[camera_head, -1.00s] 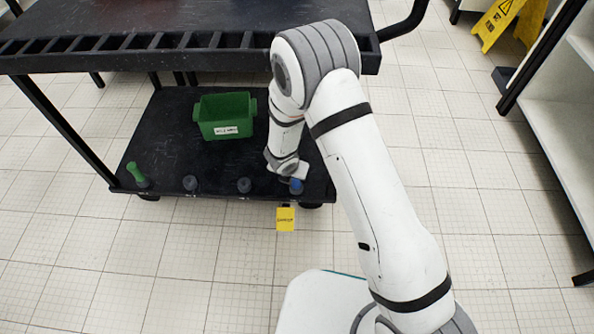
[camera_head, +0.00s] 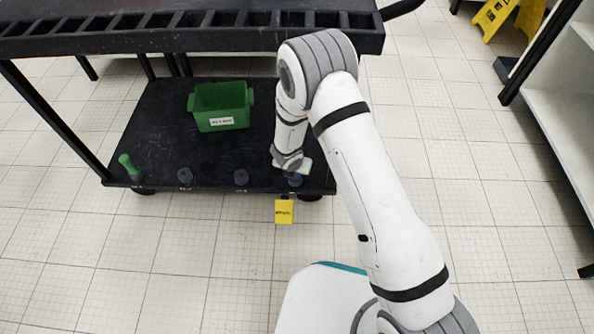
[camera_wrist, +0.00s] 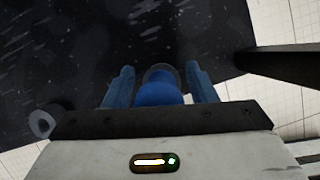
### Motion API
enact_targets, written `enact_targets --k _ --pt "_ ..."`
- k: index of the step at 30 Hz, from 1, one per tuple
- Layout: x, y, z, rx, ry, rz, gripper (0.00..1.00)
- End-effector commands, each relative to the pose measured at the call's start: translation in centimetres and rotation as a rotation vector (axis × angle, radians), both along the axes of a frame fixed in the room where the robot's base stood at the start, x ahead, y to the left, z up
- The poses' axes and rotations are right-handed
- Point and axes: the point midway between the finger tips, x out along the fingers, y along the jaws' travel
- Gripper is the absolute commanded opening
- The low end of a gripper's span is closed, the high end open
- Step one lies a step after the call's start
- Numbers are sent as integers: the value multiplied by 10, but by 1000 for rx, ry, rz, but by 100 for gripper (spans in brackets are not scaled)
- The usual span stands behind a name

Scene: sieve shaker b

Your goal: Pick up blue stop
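The blue stop (camera_wrist: 158,92) shows in the wrist view as a rounded blue knob with a dark ring at its far end. It lies between the two blue fingers of my gripper (camera_wrist: 160,78), which stand apart on either side of it. A narrow gap seems to show at each side near the fingertips, so my gripper looks open around the stop. In the head view my gripper (camera_head: 293,168) is low over the front right edge of the lower shelf and hides most of the stop.
The black lower shelf (camera_head: 240,155) holds a green bin (camera_head: 220,106), a green stop (camera_head: 129,168) and two dark round pieces (camera_head: 185,175) (camera_head: 241,177) along its front edge. A yellow tag (camera_head: 284,212) hangs at the front. The cart's upper tray (camera_head: 180,40) overhangs the shelf.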

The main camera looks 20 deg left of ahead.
Motion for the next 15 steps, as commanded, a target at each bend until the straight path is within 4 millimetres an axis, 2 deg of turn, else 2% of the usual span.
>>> enact_targets --k 2,15 --pt "0 0 0 0 0 0 45" --pt "0 0 0 0 0 1 9"
